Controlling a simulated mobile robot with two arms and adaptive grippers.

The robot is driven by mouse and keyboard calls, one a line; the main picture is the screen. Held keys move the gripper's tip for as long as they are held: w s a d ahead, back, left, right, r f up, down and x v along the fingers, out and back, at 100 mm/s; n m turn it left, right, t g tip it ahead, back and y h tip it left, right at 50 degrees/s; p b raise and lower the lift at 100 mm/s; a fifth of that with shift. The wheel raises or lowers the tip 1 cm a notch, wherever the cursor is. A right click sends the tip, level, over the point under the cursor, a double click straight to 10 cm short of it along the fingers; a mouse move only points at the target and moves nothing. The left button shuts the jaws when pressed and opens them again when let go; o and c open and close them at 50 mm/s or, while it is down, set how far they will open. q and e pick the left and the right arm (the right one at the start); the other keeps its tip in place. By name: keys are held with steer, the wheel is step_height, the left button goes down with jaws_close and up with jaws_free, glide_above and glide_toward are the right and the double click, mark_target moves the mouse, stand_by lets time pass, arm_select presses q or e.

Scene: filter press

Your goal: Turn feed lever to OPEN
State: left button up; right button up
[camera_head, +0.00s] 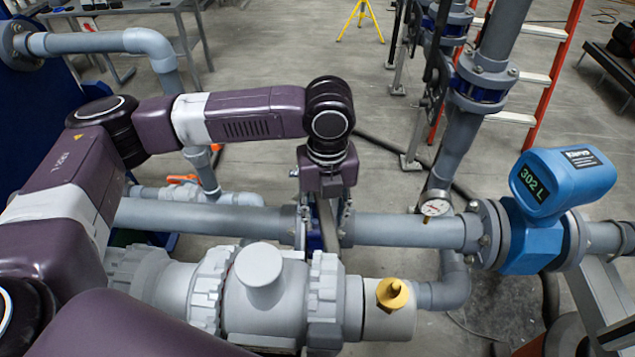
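My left arm comes in from the left, and its gripper (324,208) points down over the grey horizontal pipe (405,230). The gripper is at a flanged blue valve (314,241) in this pipe. A grey bar shows below the gripper's palm, between the finger parts; I cannot tell whether it is the feed lever or part of the gripper. The wrist covers most of this spot, so the fingertips, their grip and any OPEN marking are hidden. My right gripper is not in view.
A large pale grey valve body (262,305) with a yellow cap (392,294) lies in front of the pipe. A blue flow meter (563,178) reading 302 L and a gauge (436,207) are to the right. An orange handle (183,178) is at left. Open floor lies behind.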

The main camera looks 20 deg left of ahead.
arm_select(q)
jaws_close()
steer(key=shift+w+d+r+n+p, duration=0.3)
steer(key=shift+d+n+p, duration=0.35)
steer(key=shift+p, duration=0.35)
steer(key=w+d+n, duration=0.3)
steer(key=w+n, duration=0.8)
steer(key=n, duration=0.4)
steer(key=shift+w+d, duration=0.15)
steer(key=shift+w, duration=0.2)
jaws_free()
steer(key=o, duration=0.4)
steer(key=shift+w+f, duration=0.2)
steer(key=shift+f, duration=0.05)
steer(key=shift+o, duration=0.2)
